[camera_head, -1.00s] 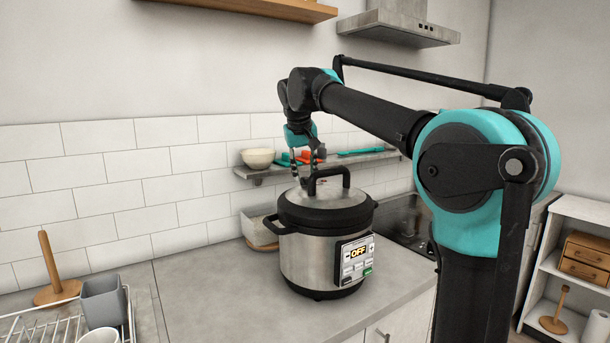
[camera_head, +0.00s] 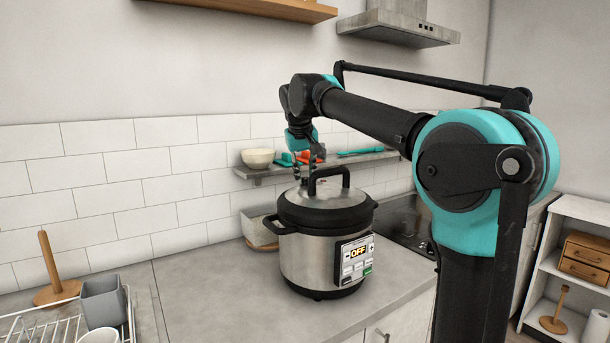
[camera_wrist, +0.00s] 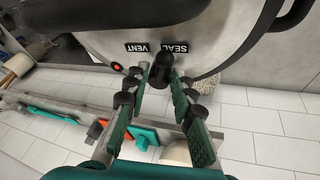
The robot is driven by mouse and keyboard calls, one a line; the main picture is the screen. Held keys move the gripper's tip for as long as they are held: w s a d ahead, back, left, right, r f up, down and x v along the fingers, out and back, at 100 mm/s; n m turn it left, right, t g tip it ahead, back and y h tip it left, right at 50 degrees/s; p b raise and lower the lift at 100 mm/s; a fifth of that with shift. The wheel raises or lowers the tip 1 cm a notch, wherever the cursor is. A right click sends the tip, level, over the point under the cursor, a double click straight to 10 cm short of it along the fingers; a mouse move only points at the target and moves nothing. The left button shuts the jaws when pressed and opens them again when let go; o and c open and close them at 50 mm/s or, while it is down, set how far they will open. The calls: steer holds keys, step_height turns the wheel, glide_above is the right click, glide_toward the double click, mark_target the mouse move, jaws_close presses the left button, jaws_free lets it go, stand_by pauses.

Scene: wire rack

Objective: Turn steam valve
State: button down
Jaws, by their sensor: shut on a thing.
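The steam valve (camera_wrist: 161,77) is a small black knob at the edge of the cooker's lid, between my fingers in the wrist view. The labels SEAL (camera_wrist: 174,47) and VENT (camera_wrist: 137,47) are on the lid beside it, upside down, and the valve lies nearer SEAL. My gripper (camera_wrist: 157,70) is shut on the valve; it also shows behind the lid handle in the head view (camera_head: 307,176). The steel pressure cooker (camera_head: 308,256) stands upright on the counter, lid on, its display reading OFF. In the head view the valve is hidden or too small to tell.
A wall shelf (camera_head: 262,173) behind the cooker holds a white bowl (camera_head: 257,158) and teal and orange items. The cooker's black lid handle (camera_head: 328,172) rises close to my gripper. A dish rack (camera_head: 60,326) stands at left; the counter (camera_head: 205,290) between is clear.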

steer(key=n+y, duration=0.1)
steer(key=n, duration=0.1)
steer(key=d+n+y, duration=0.1)
steer(key=n, duration=0.1)
steer(key=shift+w+n, duration=0.1)
steer(key=shift+n, duration=0.2)
steer(key=shift+w+d+n+g+y, duration=0.1)
steer(key=shift+d+n+g+y, duration=0.2)
steer(key=shift+n, duration=0.55)
steer(key=shift+w+a+n+g+y, duration=0.15)
steer(key=shift+n+y, duration=0.2)
steer(key=shift+n, duration=0.55)
steer(key=shift+w+d+n+g+y, duration=0.15)
steer(key=shift+d+n+y, duration=0.15)
steer(key=shift+n, duration=0.55)
steer(key=c, duration=1.6)
jaws_free()
steer(key=shift+o, duration=0.2)
steer(key=v, duration=1.2)
